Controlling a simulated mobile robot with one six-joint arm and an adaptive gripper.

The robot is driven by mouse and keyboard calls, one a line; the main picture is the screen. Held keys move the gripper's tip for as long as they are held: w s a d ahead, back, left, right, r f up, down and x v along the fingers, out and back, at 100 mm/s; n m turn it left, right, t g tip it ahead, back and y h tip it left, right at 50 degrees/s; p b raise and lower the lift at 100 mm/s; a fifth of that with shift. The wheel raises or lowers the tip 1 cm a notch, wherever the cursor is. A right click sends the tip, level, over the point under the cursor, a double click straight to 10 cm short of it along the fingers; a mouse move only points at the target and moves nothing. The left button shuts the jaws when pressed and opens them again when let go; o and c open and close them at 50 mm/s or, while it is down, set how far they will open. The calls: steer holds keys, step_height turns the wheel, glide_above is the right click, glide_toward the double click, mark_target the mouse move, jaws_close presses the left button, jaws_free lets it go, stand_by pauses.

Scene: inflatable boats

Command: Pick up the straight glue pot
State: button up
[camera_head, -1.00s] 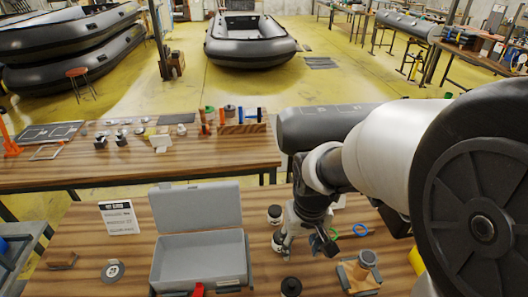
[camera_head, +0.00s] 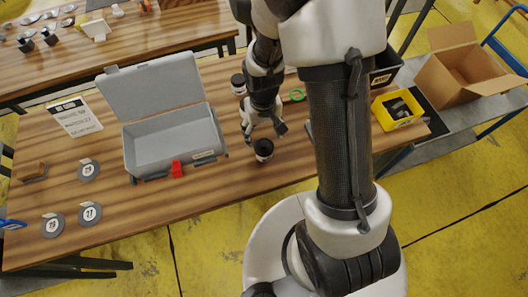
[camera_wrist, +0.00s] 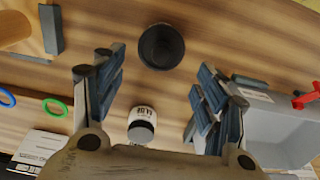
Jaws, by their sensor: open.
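My gripper (camera_head: 264,128) is open and empty, pointing down over the table, just behind a dark pot (camera_head: 264,150) near the table's front edge. In the wrist view the same dark round pot (camera_wrist: 161,46) shows ahead of and between the open fingers (camera_wrist: 158,88), apart from them. A pot with a white printed label and a grey lid (camera_wrist: 142,122) stands lower in that view, near the palm. Another dark-lidded pot (camera_head: 238,84) stands behind my gripper, beside the case. I cannot tell which pot is the straight one.
An open grey case (camera_head: 172,138) with a red clip stands left of my gripper. Rolls of tape (camera_head: 88,169) lie further left. A green ring (camera_head: 297,95) lies behind right. A yellow bin (camera_head: 397,110) and cardboard box (camera_head: 465,75) are at the right.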

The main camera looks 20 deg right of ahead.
mark_target(264, 143)
steer(key=f, duration=0.2)
steer(key=f+b, duration=0.1)
steer(key=s+f+b, duration=0.1)
steer(key=f, duration=0.1)
steer(key=shift+f, duration=0.35)
steer(key=shift+r, duration=0.1)
steer(key=shift+c, duration=0.6)
steer(key=c, duration=1.2)
steer(key=shift+o, duration=0.2)
steer(key=shift+w, duration=0.1)
